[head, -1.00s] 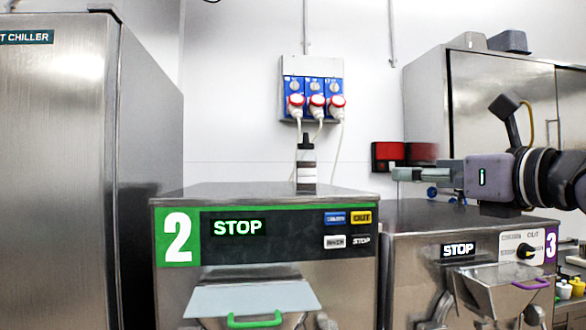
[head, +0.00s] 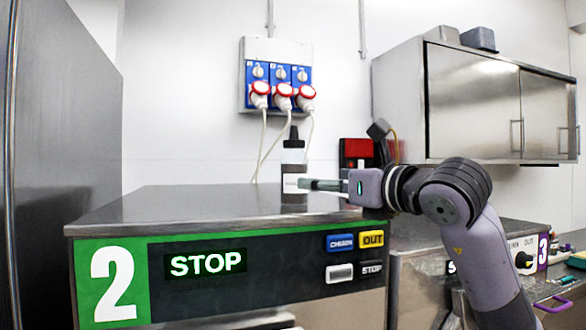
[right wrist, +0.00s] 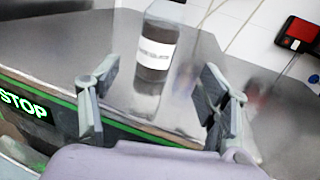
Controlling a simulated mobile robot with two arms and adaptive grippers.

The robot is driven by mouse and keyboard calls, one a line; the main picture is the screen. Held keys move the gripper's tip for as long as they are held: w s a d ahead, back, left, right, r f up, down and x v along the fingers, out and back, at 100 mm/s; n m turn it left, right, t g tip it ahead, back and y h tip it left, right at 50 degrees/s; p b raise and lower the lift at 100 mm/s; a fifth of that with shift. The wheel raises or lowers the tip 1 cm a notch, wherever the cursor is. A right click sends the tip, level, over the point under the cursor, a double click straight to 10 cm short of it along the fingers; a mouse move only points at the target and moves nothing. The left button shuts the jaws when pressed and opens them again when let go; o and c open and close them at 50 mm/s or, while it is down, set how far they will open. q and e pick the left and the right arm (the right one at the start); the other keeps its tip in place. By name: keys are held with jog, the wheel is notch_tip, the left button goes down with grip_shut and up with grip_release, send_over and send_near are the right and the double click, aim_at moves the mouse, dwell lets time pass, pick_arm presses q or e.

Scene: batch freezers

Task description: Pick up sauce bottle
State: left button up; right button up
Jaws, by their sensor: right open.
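The sauce bottle (head: 293,168) stands upright on the steel top of machine 2. It is clear with dark contents, a white label and a black nozzle cap. It also shows in the right wrist view (right wrist: 155,50), upper middle, with its top cut off. My right gripper (head: 305,185) comes in from the right with its fingers at the bottle's lower right side in the head view. In the right wrist view its fingers (right wrist: 163,97) are open and apart, and the bottle stands ahead of the gap between them. My left gripper is in neither view.
Machine 2's top (head: 180,203) is otherwise clear. A socket panel (head: 277,80) with hanging cables is on the wall behind. A steel cabinet (head: 480,95) hangs at right, with a red box (head: 357,150) beside it. A tall steel unit (head: 65,110) stands at left.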

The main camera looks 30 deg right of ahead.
aim_at(295, 178)
jog(key=w+p, duration=0.1)
jog(key=w, duration=0.4)
jog(key=shift+w, duration=0.1)
jog(key=w+p, duration=0.2)
jog(key=w, duration=0.1)
jog(key=w+p, duration=0.1)
jog(key=p, duration=0.1)
jog(key=shift+w+a+r, duration=0.25)
jog(key=shift+w+r, duration=0.05)
jog(key=shift+r, duration=0.05)
jog(key=shift+w+f, duration=0.2)
jog(key=shift+w, duration=0.2)
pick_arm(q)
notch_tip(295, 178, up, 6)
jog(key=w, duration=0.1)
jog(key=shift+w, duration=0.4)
pick_arm(e)
jog(key=shift+s, duration=0.1)
jog(key=shift+c, duration=0.7)
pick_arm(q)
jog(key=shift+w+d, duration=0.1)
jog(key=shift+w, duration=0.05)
pick_arm(e)
jog(key=c, duration=1.1)
